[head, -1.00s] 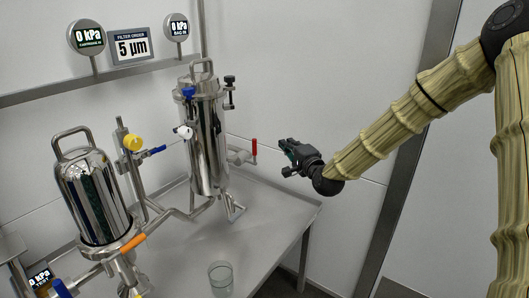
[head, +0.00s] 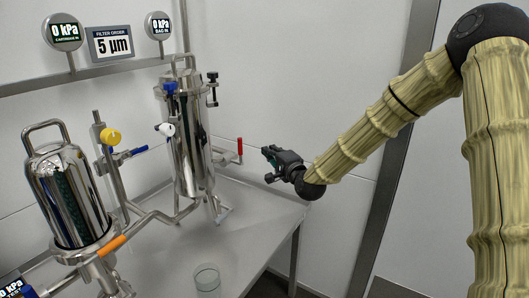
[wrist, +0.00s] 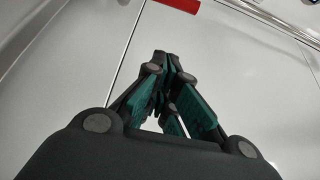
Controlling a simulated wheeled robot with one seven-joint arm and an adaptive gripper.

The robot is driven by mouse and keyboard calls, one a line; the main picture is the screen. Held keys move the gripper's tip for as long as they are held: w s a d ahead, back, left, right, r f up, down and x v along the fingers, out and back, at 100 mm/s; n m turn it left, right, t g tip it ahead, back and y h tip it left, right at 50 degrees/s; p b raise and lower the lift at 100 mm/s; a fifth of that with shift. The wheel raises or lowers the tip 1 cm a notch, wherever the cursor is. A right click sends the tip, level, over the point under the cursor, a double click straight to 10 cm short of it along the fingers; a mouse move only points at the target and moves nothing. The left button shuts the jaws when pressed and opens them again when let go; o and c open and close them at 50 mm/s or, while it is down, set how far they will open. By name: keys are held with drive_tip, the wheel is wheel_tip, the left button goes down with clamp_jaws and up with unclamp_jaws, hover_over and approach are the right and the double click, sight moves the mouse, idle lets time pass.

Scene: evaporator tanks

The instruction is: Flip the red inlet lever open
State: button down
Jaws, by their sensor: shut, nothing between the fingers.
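The red inlet lever (head: 240,148) stands upright at the end of a short horizontal pipe on the right side of the tall steel tank (head: 189,140). In the wrist view the red lever (wrist: 180,4) shows as a red bar at the top edge, partly cut off. My gripper (head: 267,151) is just right of the lever in the head view, with a gap between them. In the wrist view my gripper (wrist: 166,62) has its fingers together and holds nothing.
A shorter steel tank (head: 70,195) stands at the left, with a yellow knob (head: 111,136) and an orange handle (head: 112,244) nearby. A glass beaker (head: 207,280) is on the steel table (head: 255,222). The wall is behind; the table's right part is clear.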

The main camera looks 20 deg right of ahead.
drive_tip(key=w+a+b, duration=0.3)
drive_tip(key=w+a, duration=0.1)
drive_tip(key=w, duration=0.2)
drive_tip(key=shift+w+a, duration=0.35)
idle(0.4)
drive_tip(key=shift+a, duration=0.1)
